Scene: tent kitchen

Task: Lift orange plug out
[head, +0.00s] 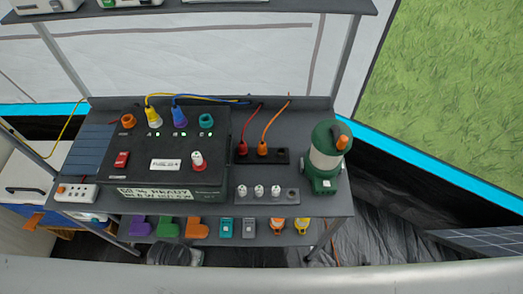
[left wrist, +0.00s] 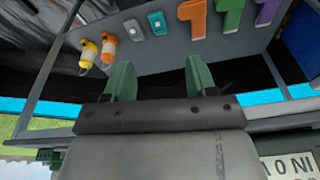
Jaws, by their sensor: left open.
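An orange plug (head: 262,148) with an orange cable stands upright in a black socket strip (head: 276,158) on the table, in the head view. A red plug (head: 242,148) with a red cable stands beside it at the strip's left end. My left gripper (left wrist: 160,80) shows only in the left wrist view. Its two green fingers are spread apart with nothing between them. The wrist view faces the shelf items, and the orange plug is not in it. My right gripper is in neither view.
A black power box (head: 165,160) with yellow, purple and teal connectors stands left of the strip. A green lantern (head: 325,160) stands close on the right. A grey strip with white plugs (head: 266,195) lies in front. Colored items (head: 197,229) line the lower shelf.

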